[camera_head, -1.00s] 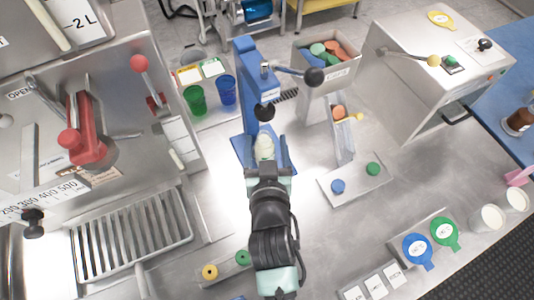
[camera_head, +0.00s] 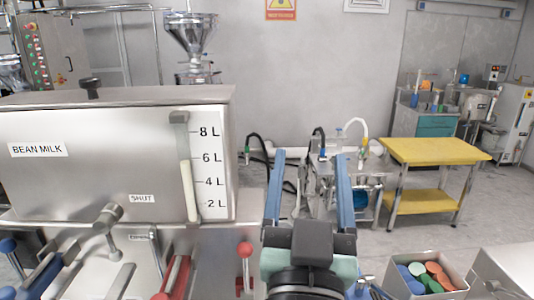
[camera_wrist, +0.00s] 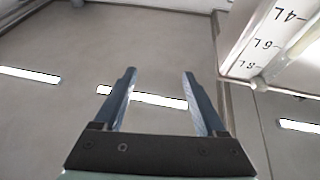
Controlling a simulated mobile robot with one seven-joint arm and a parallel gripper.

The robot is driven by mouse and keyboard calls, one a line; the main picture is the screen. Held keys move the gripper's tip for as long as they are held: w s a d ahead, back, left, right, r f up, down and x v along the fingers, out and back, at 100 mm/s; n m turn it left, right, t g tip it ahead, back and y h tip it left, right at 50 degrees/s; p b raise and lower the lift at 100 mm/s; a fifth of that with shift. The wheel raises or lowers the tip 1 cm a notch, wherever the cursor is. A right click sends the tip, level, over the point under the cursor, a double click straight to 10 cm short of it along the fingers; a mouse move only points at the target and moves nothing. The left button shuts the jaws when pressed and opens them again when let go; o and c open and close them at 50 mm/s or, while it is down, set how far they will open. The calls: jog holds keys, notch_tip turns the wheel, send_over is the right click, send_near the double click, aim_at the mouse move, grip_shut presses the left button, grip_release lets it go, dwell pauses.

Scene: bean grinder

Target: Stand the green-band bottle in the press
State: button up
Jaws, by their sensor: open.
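My gripper (camera_head: 310,158) is raised in front of the head camera, with its two blue fingers apart and nothing visible between them. It is also open and empty in the wrist view (camera_wrist: 158,75), which looks up at the ceiling. The green-band bottle is not visible in either current view. The blue press is not recognisable either; the counter where it stood is below the picture or behind my arm.
The bean milk tank (camera_head: 110,165), with its litre scale, stands close on the left. A box of coloured caps (camera_head: 425,278) is at the lower right. A yellow table (camera_head: 435,151) and a wheeled metal cart (camera_head: 340,190) stand farther back. The air around my gripper looks free.

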jog(key=s+a+r+n+t+y, duration=0.1)
jog(key=s+r, duration=0.3)
jog(key=r, duration=0.5)
jog(key=s+a+r+n+t+y, duration=0.1)
jog(key=s+a+r+t, duration=0.3)
jog(key=r, duration=0.4)
jog(key=shift+s+r+y, duration=0.35)
jog(key=shift+s+y, duration=0.1)
jog(key=shift+y, duration=0.15)
